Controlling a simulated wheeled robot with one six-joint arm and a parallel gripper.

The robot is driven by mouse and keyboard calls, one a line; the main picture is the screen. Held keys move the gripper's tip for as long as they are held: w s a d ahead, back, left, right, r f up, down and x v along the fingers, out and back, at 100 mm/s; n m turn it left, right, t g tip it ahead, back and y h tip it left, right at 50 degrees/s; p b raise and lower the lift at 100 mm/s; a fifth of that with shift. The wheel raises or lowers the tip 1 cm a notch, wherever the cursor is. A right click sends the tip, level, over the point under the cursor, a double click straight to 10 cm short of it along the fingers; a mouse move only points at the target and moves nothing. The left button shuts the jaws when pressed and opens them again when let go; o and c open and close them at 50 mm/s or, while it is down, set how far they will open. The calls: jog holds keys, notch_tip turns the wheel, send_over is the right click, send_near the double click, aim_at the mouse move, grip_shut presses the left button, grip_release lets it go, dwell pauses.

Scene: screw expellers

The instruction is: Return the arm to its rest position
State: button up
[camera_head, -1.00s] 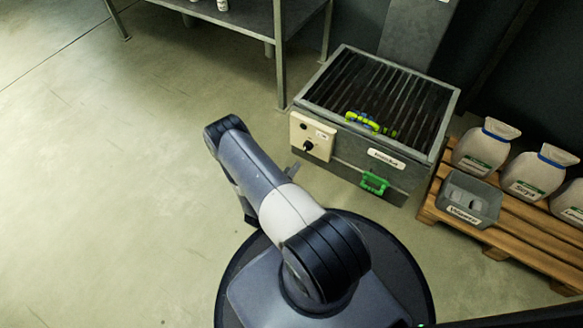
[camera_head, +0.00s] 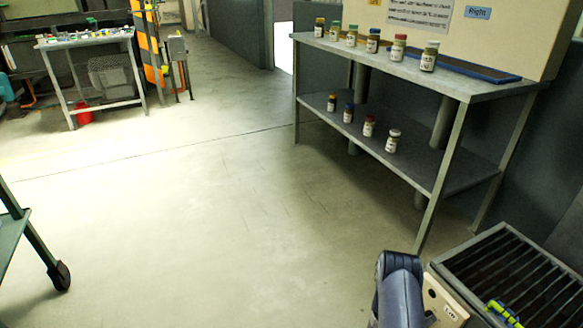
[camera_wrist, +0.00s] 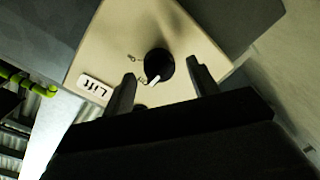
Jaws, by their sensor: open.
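My gripper (camera_wrist: 162,86) is open and empty in the wrist view, its two dark fingers apart. Beyond the fingertips is a beige control box (camera_wrist: 120,50) with a black knob (camera_wrist: 159,65) and a label reading "Lift" (camera_wrist: 95,89). The knob appears between the fingers; I cannot tell how far the fingertips are from it. In the head view, part of my arm (camera_head: 398,285) shows at the bottom edge, beside the control box (camera_head: 440,300). My gripper is hidden there.
A slatted grate unit (camera_head: 510,265) with a yellow-green handle (camera_head: 503,313) stands at bottom right. A two-tier metal table (camera_head: 455,88) holds several labelled jars. A cluttered workbench (camera_head: 85,40) is at far left, a green cart (camera_head: 12,225) nearer. The middle floor is clear.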

jog(key=shift+w+d, duration=0.15)
jog(key=shift+d, duration=0.15)
